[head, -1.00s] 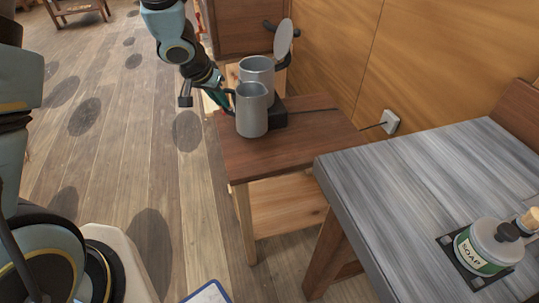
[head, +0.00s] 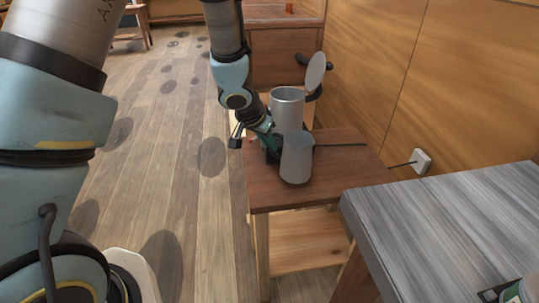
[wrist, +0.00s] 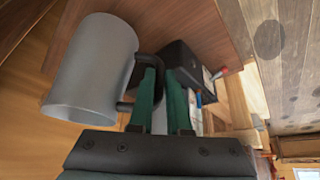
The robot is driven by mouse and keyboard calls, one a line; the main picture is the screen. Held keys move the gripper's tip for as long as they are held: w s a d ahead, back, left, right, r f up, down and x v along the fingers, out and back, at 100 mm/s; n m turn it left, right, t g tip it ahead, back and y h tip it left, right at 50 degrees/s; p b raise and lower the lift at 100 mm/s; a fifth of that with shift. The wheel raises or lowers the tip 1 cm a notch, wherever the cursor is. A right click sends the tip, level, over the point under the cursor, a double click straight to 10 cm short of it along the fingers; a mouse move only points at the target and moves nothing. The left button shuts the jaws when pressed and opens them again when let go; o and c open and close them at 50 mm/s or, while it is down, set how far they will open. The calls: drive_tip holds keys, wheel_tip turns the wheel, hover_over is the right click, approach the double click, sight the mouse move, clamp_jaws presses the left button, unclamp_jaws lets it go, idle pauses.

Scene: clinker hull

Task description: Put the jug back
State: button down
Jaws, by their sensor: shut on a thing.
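A plain grey jug (head: 296,160) is in front of an open grey kettle (head: 287,107) at the small wooden table. My gripper (head: 272,147) is at the jug's left side, its green fingers shut on the jug's black handle. In the wrist view the jug (wrist: 95,70) is left of my gripper (wrist: 160,85), with the handle between the fingers. The jug looks tilted in the head view, and its mouth does not show there. Whether its lower end touches the table I cannot tell. The kettle's round lid (head: 316,70) stands up.
The small brown table (head: 345,165) has bare room right of the jug. A cord runs from the kettle to a wall socket (head: 421,161). A grey-topped table (head: 450,220) is at the right, with a bottle cut off at the corner. Wooden wall panels close the right side.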

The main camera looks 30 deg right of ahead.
drive_tip(key=shift+f, duration=1.8)
drive_tip(key=shift+f, duration=0.1)
drive_tip(key=c, duration=0.9)
unclamp_jaws()
drive_tip(key=shift+o, duration=0.2)
drive_tip(key=shift+r, duration=0.2)
drive_tip(key=v, duration=1.2)
drive_tip(key=a+r+n+y, duration=0.1)
drive_tip(key=a+n, duration=0.3)
drive_tip(key=a, duration=0.7)
drive_tip(key=w+a+r+n+y, duration=0.1)
drive_tip(key=a+n, duration=0.3)
drive_tip(key=a, duration=0.7)
drive_tip(key=a+r+n+y, duration=0.2)
drive_tip(key=a+n+y, duration=0.1)
drive_tip(key=a, duration=0.9)
drive_tip(key=shift+w+n, duration=0.15)
drive_tip(key=shift+n, duration=0.45)
drive_tip(key=shift+a+r, duration=0.1)
drive_tip(key=shift+r, duration=0.05)
